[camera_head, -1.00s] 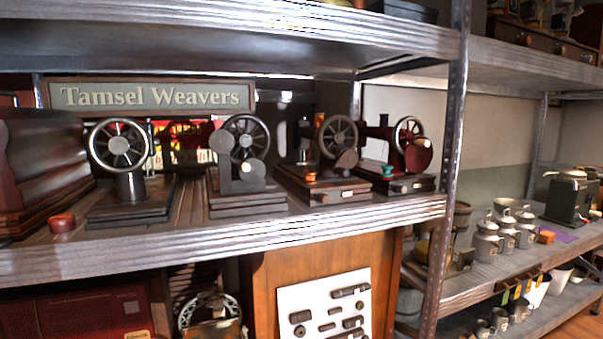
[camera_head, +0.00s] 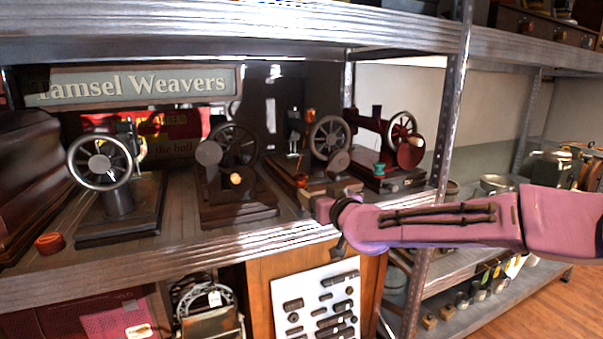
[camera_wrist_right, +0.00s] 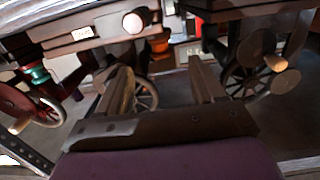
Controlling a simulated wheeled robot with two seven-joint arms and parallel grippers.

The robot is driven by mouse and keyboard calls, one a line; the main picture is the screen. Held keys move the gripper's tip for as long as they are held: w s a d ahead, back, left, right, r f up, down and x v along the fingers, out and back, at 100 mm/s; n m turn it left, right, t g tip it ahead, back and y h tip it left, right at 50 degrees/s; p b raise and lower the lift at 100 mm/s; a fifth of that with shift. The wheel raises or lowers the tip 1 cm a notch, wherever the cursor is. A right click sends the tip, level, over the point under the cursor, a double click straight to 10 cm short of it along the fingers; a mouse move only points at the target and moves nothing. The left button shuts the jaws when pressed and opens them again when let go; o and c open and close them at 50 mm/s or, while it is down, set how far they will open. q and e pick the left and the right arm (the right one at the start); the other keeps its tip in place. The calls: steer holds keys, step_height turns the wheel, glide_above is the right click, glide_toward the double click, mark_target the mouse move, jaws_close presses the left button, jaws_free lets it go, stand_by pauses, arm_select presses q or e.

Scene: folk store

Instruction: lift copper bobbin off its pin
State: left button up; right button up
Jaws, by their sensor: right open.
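The copper bobbin (camera_head: 301,181) is a small orange-brown spool at the front left of the third sewing machine's base (camera_head: 322,184). The pin is too small to make out. My right gripper (camera_head: 330,193) is open and empty at the shelf's front edge, just in front of that machine and close to the bobbin. In the right wrist view, which looks upside down, the bobbin (camera_wrist_right: 160,42) shows beyond and between the open fingertips (camera_wrist_right: 160,68), apart from both. My left gripper is not in view.
Other machines stand on both sides: a dark one (camera_head: 232,150) to the left and a red one (camera_head: 375,125) with a teal spool (camera_head: 379,169) to the right. A metal shelf post (camera_head: 449,125) rises right of them. Another shelf (camera_head: 230,28) hangs above.

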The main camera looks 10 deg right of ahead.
mark_target(304, 178)
steer(key=p+x, duration=0.1)
steer(key=x, duration=0.2)
steer(key=r+p+x, duration=0.1)
steer(key=p+x, duration=0.1)
steer(key=x, duration=0.2)
steer(key=r+p+x, duration=0.1)
steer(key=p+x, duration=0.1)
steer(key=x, duration=0.1)
steer(key=shift+w, duration=0.3)
steer(key=shift+w+f, duration=0.1)
steer(key=shift+w, duration=0.1)
steer(key=shift+s, duration=0.2)
steer(key=c, duration=1.1)
steer(key=shift+w+a, duration=0.1)
steer(key=shift+c, duration=0.6)
steer(key=shift+r, duration=0.5)
step_height(304, 178, up, 3)
steer(key=shift+f+b, duration=0.15)
steer(key=shift+b, duration=0.55)
steer(key=f+b+v, duration=0.1)
steer(key=b+v, duration=0.2)
steer(key=v, duration=1.5)
steer(key=shift+f+b, duration=0.2)
steer(key=shift+b, duration=0.1)
